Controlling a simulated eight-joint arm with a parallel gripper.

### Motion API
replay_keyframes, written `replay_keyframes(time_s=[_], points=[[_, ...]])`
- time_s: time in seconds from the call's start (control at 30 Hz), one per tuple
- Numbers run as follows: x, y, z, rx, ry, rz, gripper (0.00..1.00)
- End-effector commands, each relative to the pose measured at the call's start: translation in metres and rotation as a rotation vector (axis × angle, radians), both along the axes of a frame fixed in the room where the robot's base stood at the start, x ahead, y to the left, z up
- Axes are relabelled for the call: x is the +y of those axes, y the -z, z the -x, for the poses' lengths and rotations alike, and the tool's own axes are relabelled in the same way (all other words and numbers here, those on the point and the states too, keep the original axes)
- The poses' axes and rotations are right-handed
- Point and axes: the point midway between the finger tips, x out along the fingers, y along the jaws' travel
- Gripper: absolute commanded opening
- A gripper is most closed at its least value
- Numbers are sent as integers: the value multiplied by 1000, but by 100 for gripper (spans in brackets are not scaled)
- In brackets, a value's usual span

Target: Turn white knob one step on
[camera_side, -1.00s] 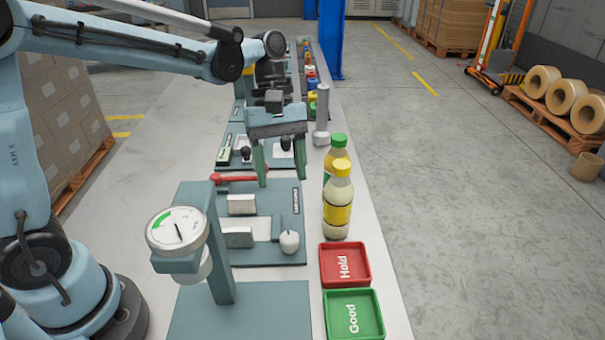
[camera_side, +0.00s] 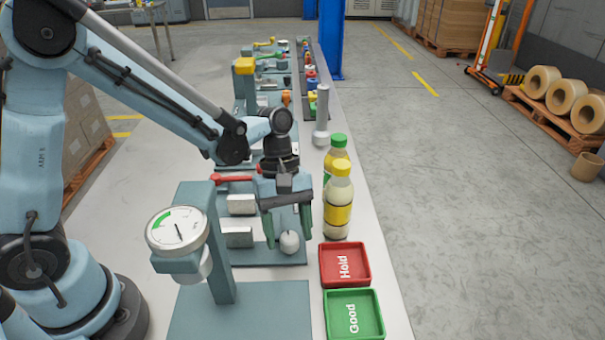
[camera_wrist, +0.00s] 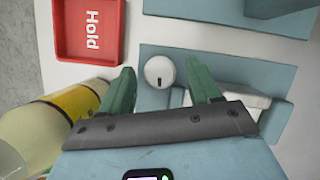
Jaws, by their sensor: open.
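The white knob (camera_side: 289,242) sits near the front right corner of a blue-grey panel (camera_side: 262,256) on the bench. In the wrist view the round white knob (camera_wrist: 160,71) shows a short dark mark on its face. My gripper (camera_side: 289,238) is open and hangs just over the knob, fingers pointing down. In the wrist view its two green fingertips (camera_wrist: 160,75) lie to either side of the knob, with gaps between them and it. I cannot tell how far down the fingers reach around the knob.
Two yellow- and green-capped bottles (camera_side: 338,205) stand close to the right of my gripper. The red Hold tray (camera_side: 345,284) and green Good tray (camera_side: 353,331) lie at the front right. A gauge post (camera_side: 220,245) stands at the front left. A red handle (camera_side: 236,178) is behind.

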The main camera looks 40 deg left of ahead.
Motion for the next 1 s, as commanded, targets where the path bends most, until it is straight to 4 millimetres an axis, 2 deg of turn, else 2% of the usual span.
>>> replay_keyframes(time_s=[0.33,0.7,1.0], points=[[-1,3,1,0,0,0,62],[-1,3,1,1,0,0,7],[-2,3,0,2,124,-1,7]])
